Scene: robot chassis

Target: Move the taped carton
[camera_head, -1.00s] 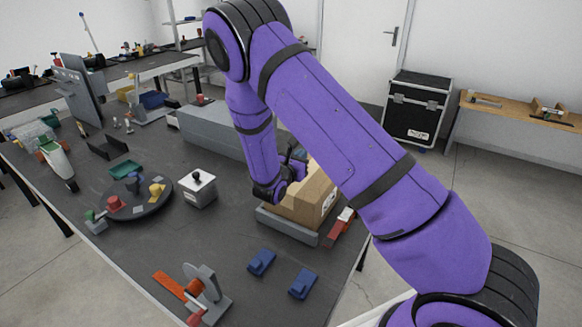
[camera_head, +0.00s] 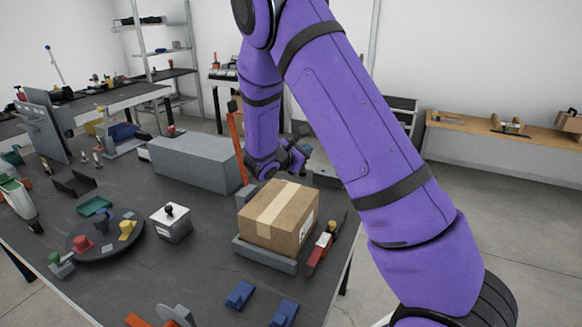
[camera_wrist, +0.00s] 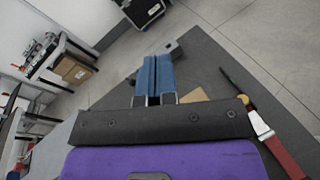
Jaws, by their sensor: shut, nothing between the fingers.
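The taped carton (camera_head: 293,207) is a brown box with a paler tape strip across its top. In the head view it sits upright on a low grey tray or stand (camera_head: 262,257) at the table's right side. My gripper (camera_head: 300,153) is beyond the carton's back edge and above table height, apart from it as far as I can tell. In the wrist view its blue fingers (camera_wrist: 156,75) are together with nothing between them. A small tan corner, likely the carton (camera_wrist: 194,96), shows beside the fingers; the rest is hidden by my wrist.
A tool with red parts (camera_head: 318,255) lies along the tray's right side. A long grey block (camera_head: 195,163) is behind left. A white box with a black knob (camera_head: 170,222) and a dark turntable (camera_head: 95,248) are left. Blue pieces (camera_head: 240,294) lie in front.

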